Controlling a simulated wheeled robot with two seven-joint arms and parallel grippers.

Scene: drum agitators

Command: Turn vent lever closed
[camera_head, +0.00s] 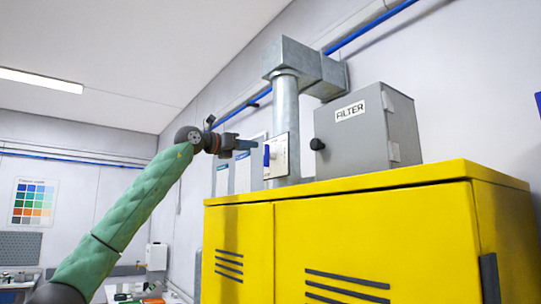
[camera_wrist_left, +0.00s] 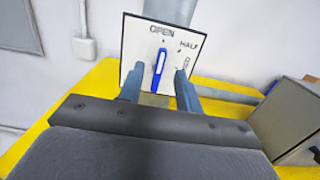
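The vent lever (camera_wrist_left: 159,66) is a blue handle on a white plate (camera_wrist_left: 135,40) with the labels OPEN and HALF; a third marking is partly hidden by a finger. The lever stands nearly upright, pointing to OPEN. In the head view the lever (camera_head: 266,155) shows edge-on, on the plate (camera_head: 280,158) fixed to a grey duct (camera_head: 285,100). My left gripper (camera_wrist_left: 157,80) is open, with one finger on each side of the lever and a visible gap to both. It reaches the plate from the left in the head view (camera_head: 252,145). My right gripper is not in view.
A yellow cabinet (camera_head: 345,240) stands below the duct. A grey FILTER box (camera_head: 365,135) with a black knob (camera_head: 316,144) sits on it, to the right of the plate. A blue pipe (camera_head: 365,30) runs along the wall.

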